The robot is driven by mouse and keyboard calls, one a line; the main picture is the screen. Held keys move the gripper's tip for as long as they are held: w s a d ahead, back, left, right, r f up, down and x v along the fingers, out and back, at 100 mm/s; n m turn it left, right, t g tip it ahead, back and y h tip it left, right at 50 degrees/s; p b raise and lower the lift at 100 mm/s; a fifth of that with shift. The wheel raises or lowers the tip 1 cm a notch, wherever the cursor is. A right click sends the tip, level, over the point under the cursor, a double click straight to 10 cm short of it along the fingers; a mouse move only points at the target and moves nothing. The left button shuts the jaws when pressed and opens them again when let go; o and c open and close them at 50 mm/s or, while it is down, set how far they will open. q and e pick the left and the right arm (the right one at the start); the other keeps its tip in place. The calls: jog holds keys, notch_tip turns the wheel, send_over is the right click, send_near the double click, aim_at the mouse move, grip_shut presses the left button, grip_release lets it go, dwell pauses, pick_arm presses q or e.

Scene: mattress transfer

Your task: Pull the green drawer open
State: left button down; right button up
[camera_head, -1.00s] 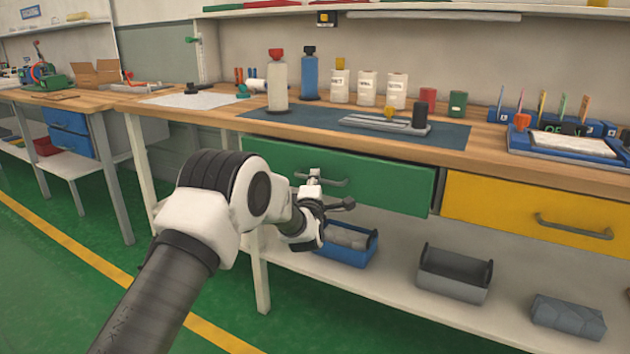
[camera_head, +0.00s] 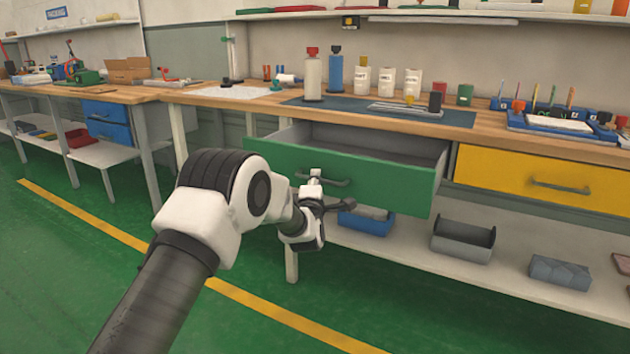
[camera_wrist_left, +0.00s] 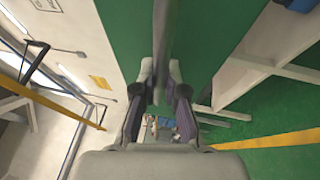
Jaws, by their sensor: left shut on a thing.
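The green drawer (camera_head: 370,181) stands partly open from the workbench, and its grey inside shows above the front panel. Its dark bar handle (camera_head: 335,182) is on the front. My left gripper (camera_head: 318,181) is at the handle's left part and is shut on it. In the left wrist view the dark handle (camera_wrist_left: 165,45) runs between the two fingers of my left gripper (camera_wrist_left: 161,82), with the green drawer front (camera_wrist_left: 120,30) behind it. My right gripper is not in view.
A yellow drawer (camera_head: 540,180) is shut at the right. Bottles, white jars and trays stand on the wooden benchtop (camera_head: 230,102). A lower shelf (camera_head: 400,243) holds a blue bin (camera_head: 368,223) and grey bins. The green floor (camera_head: 90,270) in front is clear.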

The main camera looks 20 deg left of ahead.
pick_arm(q)
jog(key=c, duration=1.2)
grip_release()
jog(key=v, duration=1.2)
